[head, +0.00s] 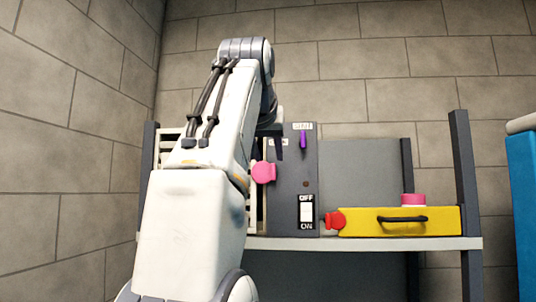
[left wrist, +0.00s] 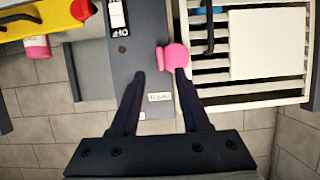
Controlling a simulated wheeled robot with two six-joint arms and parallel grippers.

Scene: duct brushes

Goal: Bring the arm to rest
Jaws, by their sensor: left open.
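My left arm rises from the bottom of the head view and bends over in front of a grey panel (head: 291,180). Its gripper (head: 274,143) is partly hidden behind the arm. In the left wrist view the left gripper (left wrist: 160,74) is open, with nothing held between its two dark fingers. A pink round knob (head: 263,172) is at the panel's left edge; in the left wrist view the knob (left wrist: 174,56) appears just beyond the fingertips, nearer the right finger. I cannot tell whether they touch. My right gripper is not in view.
The panel has a purple lever (head: 303,139) and an OFF/ON switch (head: 306,211). A yellow box (head: 400,222) with a dark handle and red knob (head: 335,221) lies on the shelf (head: 370,244). A slatted white unit (left wrist: 250,84) adjoins the panel.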

